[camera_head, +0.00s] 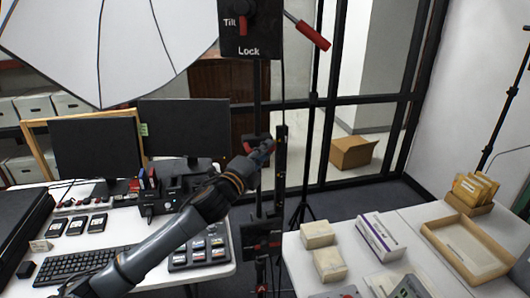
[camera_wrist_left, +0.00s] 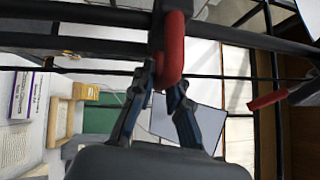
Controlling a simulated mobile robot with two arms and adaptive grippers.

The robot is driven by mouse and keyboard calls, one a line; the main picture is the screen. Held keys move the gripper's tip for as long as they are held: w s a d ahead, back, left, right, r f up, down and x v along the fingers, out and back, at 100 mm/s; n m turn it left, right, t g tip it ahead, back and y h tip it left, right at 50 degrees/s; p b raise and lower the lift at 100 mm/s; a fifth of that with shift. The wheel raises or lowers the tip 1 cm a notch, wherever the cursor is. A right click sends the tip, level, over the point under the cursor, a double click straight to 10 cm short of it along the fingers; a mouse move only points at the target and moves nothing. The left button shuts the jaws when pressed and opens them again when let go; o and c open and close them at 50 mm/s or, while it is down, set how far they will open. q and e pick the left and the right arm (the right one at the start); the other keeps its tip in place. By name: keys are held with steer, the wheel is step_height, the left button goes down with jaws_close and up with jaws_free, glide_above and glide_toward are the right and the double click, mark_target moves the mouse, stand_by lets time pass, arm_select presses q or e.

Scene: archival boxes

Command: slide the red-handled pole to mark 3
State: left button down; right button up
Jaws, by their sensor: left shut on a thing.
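My left gripper (camera_head: 264,150) reaches in from the lower left to the dark upright pole (camera_head: 281,170) at the middle of the head view. In the left wrist view, the gripper (camera_wrist_left: 164,85) is shut on a red handle (camera_wrist_left: 173,48), which lies between its two fingers. In the head view a little red of this handle (camera_head: 248,147) shows beside the gripper, which hides most of it. Small marks on the pole are too small to read. My right gripper is in neither view.
A desk with monitors (camera_head: 185,127) and a keyboard (camera_head: 80,262) is at left. A white table (camera_head: 417,220) with boxes and a tray (camera_head: 430,232) is at right.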

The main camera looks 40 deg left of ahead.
arm_select(q)
steer(key=shift+r, duration=0.6)
steer(key=c, duration=1.3)
jaws_free()
steer(key=shift+c, duration=0.2)
steer(key=shift+f, duration=0.15)
steer(key=shift+f, duration=0.15)
steer(key=s+f, duration=0.1)
steer(key=s, duration=1.1)
steer(key=shift+d+f, duration=0.3)
steer(key=shift+d, duration=0.1)
steer(key=shift+w, duration=0.1)
